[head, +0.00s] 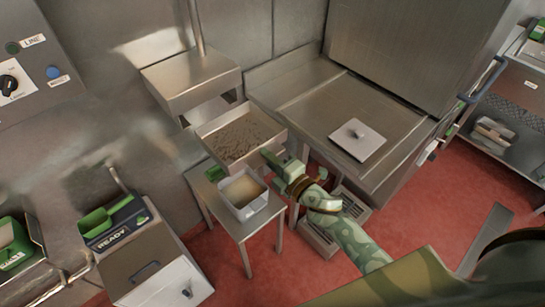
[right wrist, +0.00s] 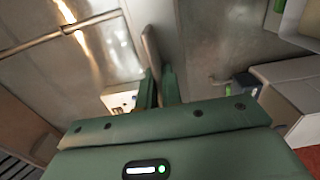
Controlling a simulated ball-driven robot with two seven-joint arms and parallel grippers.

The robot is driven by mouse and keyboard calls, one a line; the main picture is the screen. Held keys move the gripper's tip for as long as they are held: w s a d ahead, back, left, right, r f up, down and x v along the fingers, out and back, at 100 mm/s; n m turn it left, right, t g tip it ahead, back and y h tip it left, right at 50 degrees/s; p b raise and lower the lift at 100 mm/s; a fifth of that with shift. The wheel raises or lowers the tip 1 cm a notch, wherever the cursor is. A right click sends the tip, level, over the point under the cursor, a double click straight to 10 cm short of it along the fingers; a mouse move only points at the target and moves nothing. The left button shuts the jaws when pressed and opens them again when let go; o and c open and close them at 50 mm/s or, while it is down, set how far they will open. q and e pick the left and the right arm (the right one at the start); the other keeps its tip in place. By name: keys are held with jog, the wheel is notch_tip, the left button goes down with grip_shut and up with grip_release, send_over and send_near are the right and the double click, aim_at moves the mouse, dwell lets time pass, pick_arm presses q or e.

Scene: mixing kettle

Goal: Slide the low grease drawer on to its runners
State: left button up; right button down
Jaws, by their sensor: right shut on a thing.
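A shallow metal drawer (head: 262,147) with brown, crumbly-looking contents shows in the middle of the head view. My right gripper (head: 270,158) is at its near right corner, shut on what looks like its wall. In the right wrist view the green fingers (right wrist: 158,88) close on a thin grey upright plate (right wrist: 150,48). A metal housing (head: 190,72) stands just behind and left of the drawer, with a dark gap below its front edge. I cannot make out the runners. My left gripper is not in view.
A small metal table (head: 238,228) stands in front of the drawer and carries a pale-filled metal bin (head: 243,212). A steel counter (head: 310,110) with a square lid (head: 357,140) is at the right. A cabinet (head: 155,265) stands at lower left.

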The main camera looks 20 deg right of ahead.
aim_at(258, 148)
jog(key=x, duration=0.4)
jog(key=shift+b, duration=0.35)
jog(key=shift+w+a, duration=0.1)
jog(key=shift+w, duration=0.05)
jog(key=shift+w+a+r, duration=0.1)
jog(key=shift+w, duration=0.1)
jog(key=shift+b+x, duration=0.6)
jog(key=shift+x, duration=1.35)
jog(key=shift+b+x, duration=1.2)
jog(key=shift+x, duration=1.65)
jog(key=shift+w, duration=0.25)
